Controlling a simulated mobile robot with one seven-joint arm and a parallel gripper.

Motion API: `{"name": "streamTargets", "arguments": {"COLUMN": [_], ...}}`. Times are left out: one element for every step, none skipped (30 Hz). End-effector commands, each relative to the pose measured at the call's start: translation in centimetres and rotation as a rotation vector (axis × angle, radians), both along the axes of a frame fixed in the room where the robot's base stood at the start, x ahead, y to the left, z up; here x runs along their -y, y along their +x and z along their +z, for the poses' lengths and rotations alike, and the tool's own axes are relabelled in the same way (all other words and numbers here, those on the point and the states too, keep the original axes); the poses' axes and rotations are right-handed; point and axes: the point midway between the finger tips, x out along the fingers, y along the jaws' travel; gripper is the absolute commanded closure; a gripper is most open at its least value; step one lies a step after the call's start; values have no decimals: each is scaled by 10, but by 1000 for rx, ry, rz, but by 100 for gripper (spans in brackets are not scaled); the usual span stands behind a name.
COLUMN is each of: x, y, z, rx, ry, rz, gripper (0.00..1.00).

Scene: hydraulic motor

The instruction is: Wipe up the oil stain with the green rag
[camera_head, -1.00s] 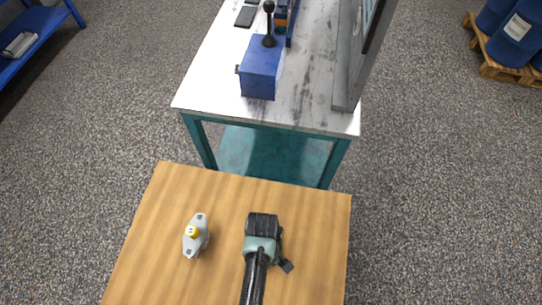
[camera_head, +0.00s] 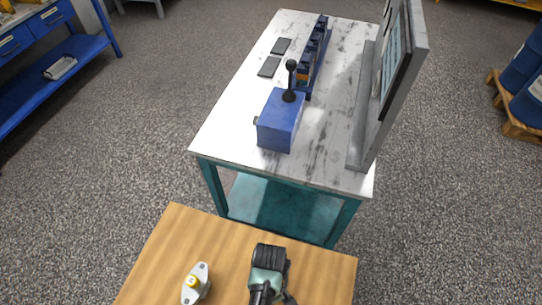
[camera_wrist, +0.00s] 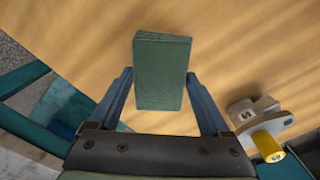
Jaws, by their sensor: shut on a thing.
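The folded green rag (camera_wrist: 162,70) stands between the two fingers of my gripper (camera_wrist: 160,85) in the wrist view, over the wooden tabletop. My gripper is shut on it. In the head view my arm (camera_head: 268,262) is over the wooden table, and its wrist hides the fingers and the rag. The white tabletop beyond has dark grey smudges and streaks (camera_head: 322,128). I cannot tell which of these marks, if any, is the oil stain.
A grey part with a yellow cap (camera_head: 195,284) stands on the wooden table (camera_head: 190,238), left of my arm. The white-topped workbench (camera_head: 225,130) bears a blue lever box (camera_head: 280,120), a blue rack (camera_head: 318,50) and a grey-framed screen (camera_head: 402,75). A floor gap separates the tables.

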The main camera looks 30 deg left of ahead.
Motion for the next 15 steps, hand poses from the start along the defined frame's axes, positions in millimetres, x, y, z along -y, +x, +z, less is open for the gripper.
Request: {"name": "streamTargets", "arguments": {"x": [-1,-1,-2,-2,-3,-3,-4,-4,-5,-5,-5,-6,-6,-6,-7], "y": [1,1,2,2,2,3,3,3,4,4,4,5,5,5,5], "z": [10,12,16,19,21,25,28,30,34,36,39,41,43,44,44], "rx": [0,0,0,0,0,0,0,0,0,0,0,0,0,0,0], "ry": [1,1,1,1,1,1,1,1,1,1,1,1,1,1,1], "rz": [0,-1,-2,-2,-2,-3,-3,-4,-4,-4,-4,-5,-5,-5,-5], "gripper": [79,79,79,79,79,79,79,79,79,79,79,79,79,79,79]}}
